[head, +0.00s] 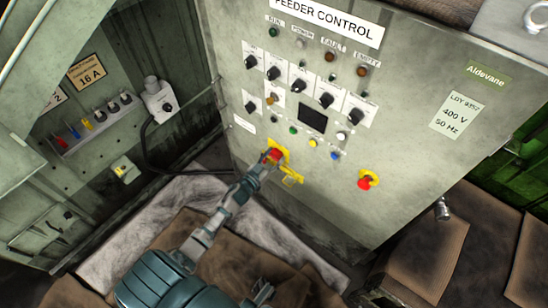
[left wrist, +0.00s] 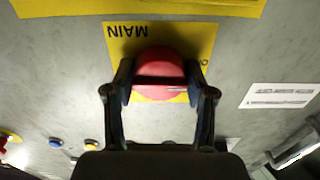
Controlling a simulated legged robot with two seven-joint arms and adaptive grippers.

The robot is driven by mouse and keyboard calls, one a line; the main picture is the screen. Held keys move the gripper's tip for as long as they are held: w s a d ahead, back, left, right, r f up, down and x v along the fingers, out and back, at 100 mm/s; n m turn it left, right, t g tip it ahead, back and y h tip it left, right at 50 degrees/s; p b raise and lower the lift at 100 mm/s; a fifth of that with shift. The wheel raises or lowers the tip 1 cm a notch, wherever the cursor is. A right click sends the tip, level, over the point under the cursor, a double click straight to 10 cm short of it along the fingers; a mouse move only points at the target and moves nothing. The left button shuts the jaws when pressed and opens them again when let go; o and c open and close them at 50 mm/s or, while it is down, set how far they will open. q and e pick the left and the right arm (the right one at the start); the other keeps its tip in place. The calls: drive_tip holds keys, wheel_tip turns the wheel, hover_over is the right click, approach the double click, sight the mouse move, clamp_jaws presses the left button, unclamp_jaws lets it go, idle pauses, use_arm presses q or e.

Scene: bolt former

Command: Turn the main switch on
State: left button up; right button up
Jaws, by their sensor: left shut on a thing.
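The main switch is a red round knob on a yellow plate on the lower part of the feeder control panel (head: 420,160). In the left wrist view the knob (left wrist: 159,72) sits on a yellow plate (left wrist: 200,40) marked MAIN, with a bar across it. My left gripper (head: 271,158) reaches up to the knob in the head view. In the left wrist view its two fingers (left wrist: 160,90) are shut on the knob, one on each side. The gripper partly hides the switch in the head view. My right gripper does not clearly show.
A second red button on a yellow base (head: 367,181) is to the right on the panel. Several black selector knobs and a dark display (head: 312,118) are above. A grey box with a cable (head: 158,99) is on the left wall. Brown mats (head: 427,258) lie at the right.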

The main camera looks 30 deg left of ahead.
drive_tip(key=shift+s, duration=0.1)
use_arm(q)
drive_tip(key=m, duration=0.3)
drive_tip(key=shift+a+m, duration=0.1)
drive_tip(key=shift+m, duration=1)
drive_tip(key=m, duration=0.2)
drive_tip(key=shift+m, duration=1.3)
drive_tip(key=m, duration=0.3)
drive_tip(key=shift+f+m, duration=0.1)
drive_tip(key=shift+m, duration=1)
drive_tip(key=shift+m+b, duration=0.45)
drive_tip(key=shift+m, duration=0.95)
use_arm(e)
drive_tip(key=shift+w+a+r+t, duration=0.25)
drive_tip(key=shift+w+t, duration=0.15)
drive_tip(key=shift+w, duration=0.3)
drive_tip(key=shift+w+a+r+t, duration=0.25)
drive_tip(key=shift+w+t, duration=0.15)
drive_tip(key=shift+w, duration=0.25)
use_arm(q)
drive_tip(key=shift+s+d+f, duration=0.1)
drive_tip(key=shift+d, duration=0.1)
